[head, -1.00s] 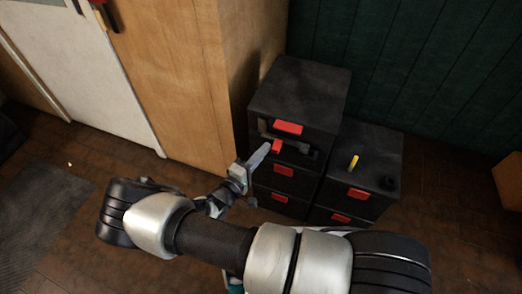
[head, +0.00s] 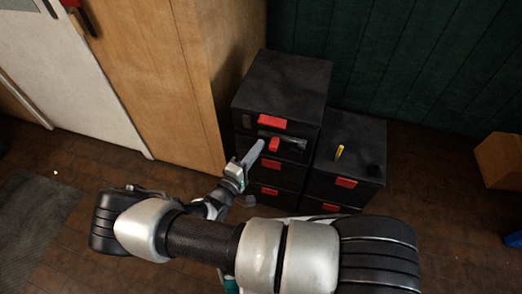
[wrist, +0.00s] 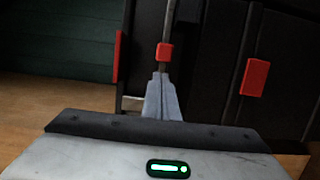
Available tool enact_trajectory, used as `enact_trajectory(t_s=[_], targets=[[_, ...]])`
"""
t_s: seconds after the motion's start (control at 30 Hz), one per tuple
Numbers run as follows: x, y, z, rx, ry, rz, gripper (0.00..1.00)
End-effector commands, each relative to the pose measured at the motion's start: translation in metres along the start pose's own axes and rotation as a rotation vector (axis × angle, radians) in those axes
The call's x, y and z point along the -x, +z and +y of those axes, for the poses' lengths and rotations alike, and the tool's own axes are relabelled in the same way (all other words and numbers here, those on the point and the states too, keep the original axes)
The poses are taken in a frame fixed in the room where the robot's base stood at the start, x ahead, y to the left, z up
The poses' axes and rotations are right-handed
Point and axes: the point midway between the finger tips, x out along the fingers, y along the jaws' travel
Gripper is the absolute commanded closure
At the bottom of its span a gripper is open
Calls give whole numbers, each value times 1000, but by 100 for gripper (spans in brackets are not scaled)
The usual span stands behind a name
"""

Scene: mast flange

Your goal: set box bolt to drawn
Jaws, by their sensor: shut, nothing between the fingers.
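The box bolt is a grey bar with a red knob (head: 274,144) on the front of the tall black drawer cabinet (head: 284,85), just below the top red label. In the wrist view the red knob (wrist: 164,52) sits on the grey rod, straight ahead of my fingertips. My gripper (head: 260,146) is shut and empty. Its tips are close to the left side of the knob in the head view; I cannot tell whether they touch it. The wrist view shows the shut fingers (wrist: 161,78) pointing at the knob.
A lower black cabinet (head: 352,135) with a yellow handle-like piece (head: 340,152) on top stands to the right. A wooden cupboard (head: 190,80) stands close on the left. A wooden box (head: 500,160) lies at the far right, with open floor before it.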

Motion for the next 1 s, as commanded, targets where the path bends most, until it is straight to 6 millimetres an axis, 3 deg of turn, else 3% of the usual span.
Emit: enact_trajectory(t_s=[0.1,0.3,0.5,0.7,1.0], targets=[[6,-25,-5,-7,-2,1,100],[57,-23,0,-2,-3,6,100],[91,-23,0,-2,-2,6,100],[104,-22,-1,-1,-2,4,100],[104,-22,-1,-1,-2,4,100]])
